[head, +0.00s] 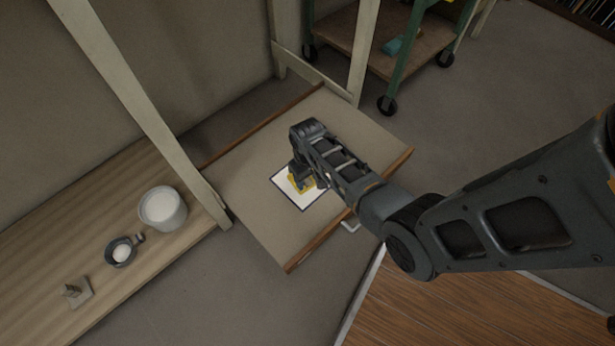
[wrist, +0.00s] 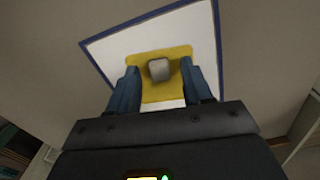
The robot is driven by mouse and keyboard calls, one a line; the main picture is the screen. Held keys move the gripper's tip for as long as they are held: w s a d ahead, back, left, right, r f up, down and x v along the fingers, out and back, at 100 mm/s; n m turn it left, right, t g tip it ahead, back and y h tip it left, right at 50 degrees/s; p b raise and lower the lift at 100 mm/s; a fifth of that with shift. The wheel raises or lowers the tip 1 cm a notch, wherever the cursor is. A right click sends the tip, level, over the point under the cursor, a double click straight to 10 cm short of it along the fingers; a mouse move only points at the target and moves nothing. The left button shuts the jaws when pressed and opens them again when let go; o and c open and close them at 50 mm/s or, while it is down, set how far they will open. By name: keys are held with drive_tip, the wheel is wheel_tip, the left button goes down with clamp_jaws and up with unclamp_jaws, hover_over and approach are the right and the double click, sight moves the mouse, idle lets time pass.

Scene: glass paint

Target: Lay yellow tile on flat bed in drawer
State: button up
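The yellow tile (head: 296,187) lies over the white flat bed (head: 310,204), which has a dark blue border, in the pulled-out drawer (head: 255,205). In the wrist view the tile (wrist: 165,88) has a grey knob (wrist: 159,69) standing at its middle. The white bed (wrist: 205,40) shows around it. My gripper (head: 301,183) is low over the tile. In the wrist view its two fingers (wrist: 160,88) are apart on either side of the knob, with gaps to it. The tile appears flat on the bed, though contact underneath is hidden. My gripper hides part of the tile in the head view.
A wooden shelf at left holds a white pot (head: 162,209), a small dark pan (head: 120,251) and a small block with a knob (head: 77,292). A pale post (head: 150,115) stands beside the drawer. A wheeled cart (head: 385,45) is behind. Much of the drawer is bare.

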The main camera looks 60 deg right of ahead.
wheel_tip(320, 180, up, 8)
drive_tip(key=p, duration=0.3)
drive_tip(key=shift+f+p, duration=0.1)
drive_tip(key=shift+p, duration=0.3)
